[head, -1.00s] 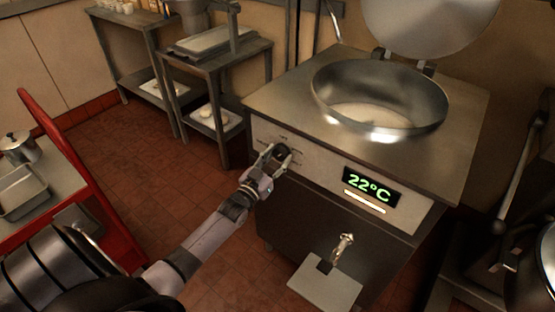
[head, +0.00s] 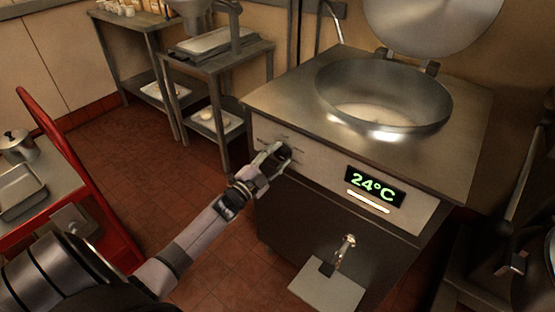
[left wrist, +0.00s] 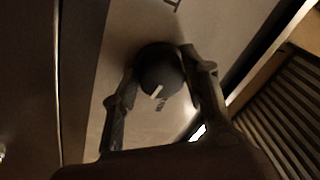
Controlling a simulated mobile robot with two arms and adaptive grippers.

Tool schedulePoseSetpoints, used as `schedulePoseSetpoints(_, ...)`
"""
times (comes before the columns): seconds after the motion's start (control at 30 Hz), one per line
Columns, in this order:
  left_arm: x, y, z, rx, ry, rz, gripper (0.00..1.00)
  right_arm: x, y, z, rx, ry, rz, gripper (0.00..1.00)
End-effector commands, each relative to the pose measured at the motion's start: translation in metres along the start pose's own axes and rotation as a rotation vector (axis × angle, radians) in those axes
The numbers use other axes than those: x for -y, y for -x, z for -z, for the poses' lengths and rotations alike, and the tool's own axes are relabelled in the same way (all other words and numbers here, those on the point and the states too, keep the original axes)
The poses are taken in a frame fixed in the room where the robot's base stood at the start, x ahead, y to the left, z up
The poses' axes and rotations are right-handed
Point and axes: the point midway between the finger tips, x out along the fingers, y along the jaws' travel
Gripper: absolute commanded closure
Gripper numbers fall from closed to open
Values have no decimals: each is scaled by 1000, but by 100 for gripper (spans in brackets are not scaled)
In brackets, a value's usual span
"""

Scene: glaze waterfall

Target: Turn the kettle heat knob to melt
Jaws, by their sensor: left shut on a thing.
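The kettle (head: 330,143) is a steel unit with a round open bowl (head: 384,100) and a raised lid. Its front panel has a black heat knob (head: 285,152) at the left and a green display (head: 375,186) reading 24°C. My left gripper (head: 276,155) is at the knob. In the left wrist view the dark round knob (left wrist: 158,70) sits between the two fingers of my left gripper (left wrist: 160,82), which is shut on it. A pale pointer mark shows on the knob. The panel lettering is too small or hidden to read. My right gripper is not in view.
A drain tap (head: 346,248) juts out low on the kettle front above a grey plate (head: 327,286). A red-framed cart (head: 85,180) with a pot and a tray stands at the left. Steel tables (head: 215,68) stand behind. Tiled floor between is clear.

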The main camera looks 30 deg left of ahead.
Motion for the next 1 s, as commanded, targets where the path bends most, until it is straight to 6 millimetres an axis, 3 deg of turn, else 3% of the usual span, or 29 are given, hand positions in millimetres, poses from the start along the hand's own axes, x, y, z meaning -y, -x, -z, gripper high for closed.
schedulePoseSetpoints(0.5,2,0,-1,-32,-326,-32,87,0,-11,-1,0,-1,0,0)
schedulePoseSetpoints(1.0,3,0,-1,-39,-385,-37,87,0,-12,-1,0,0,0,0)
